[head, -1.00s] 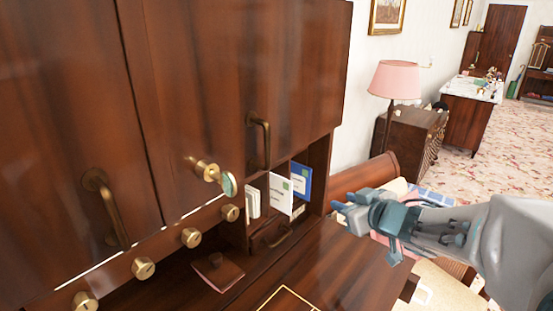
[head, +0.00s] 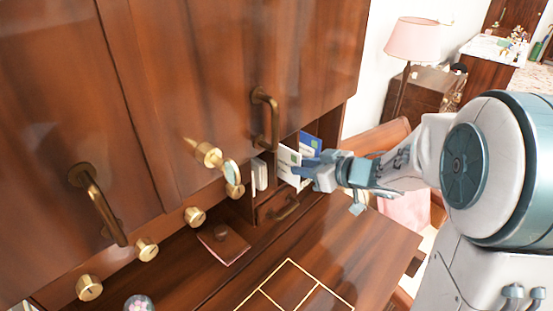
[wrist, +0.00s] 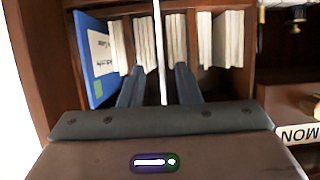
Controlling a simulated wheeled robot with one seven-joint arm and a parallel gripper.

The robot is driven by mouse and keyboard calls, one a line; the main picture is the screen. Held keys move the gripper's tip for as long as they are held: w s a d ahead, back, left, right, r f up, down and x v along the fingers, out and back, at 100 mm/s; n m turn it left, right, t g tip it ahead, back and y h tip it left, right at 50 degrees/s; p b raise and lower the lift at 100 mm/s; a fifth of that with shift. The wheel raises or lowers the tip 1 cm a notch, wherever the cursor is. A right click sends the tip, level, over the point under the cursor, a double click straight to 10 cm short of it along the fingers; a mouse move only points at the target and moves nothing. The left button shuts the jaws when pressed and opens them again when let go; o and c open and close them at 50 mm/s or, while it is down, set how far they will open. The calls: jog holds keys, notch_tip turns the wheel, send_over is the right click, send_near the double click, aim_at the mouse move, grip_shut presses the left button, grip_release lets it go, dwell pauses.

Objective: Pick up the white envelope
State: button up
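The white envelope (head: 284,156), with a green patch, stands upright in a cubby of the wooden desk. In the wrist view the white envelope (wrist: 157,35) shows edge-on as a thin white strip. My gripper (head: 304,170) is at the cubby opening, partly covering the envelope in the head view. In the wrist view my gripper (wrist: 158,80) is open, with one dark finger on each side of the strip and a gap on both sides.
A blue envelope (wrist: 83,60) stands left of the fingers in the wrist view and behind the white one in the head view (head: 309,143). Several pale booklets (wrist: 228,40) stand in the cubby. A brass door handle (head: 266,115) hangs close by. The desktop (head: 340,240) is mostly clear.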

aim_at(290, 183)
jog(key=x, duration=0.2)
jog(key=p+x, duration=0.1)
jog(key=x, duration=0.2)
jog(key=shift+a+r, duration=0.2)
jog(key=shift+r, duration=0.05)
grip_shut()
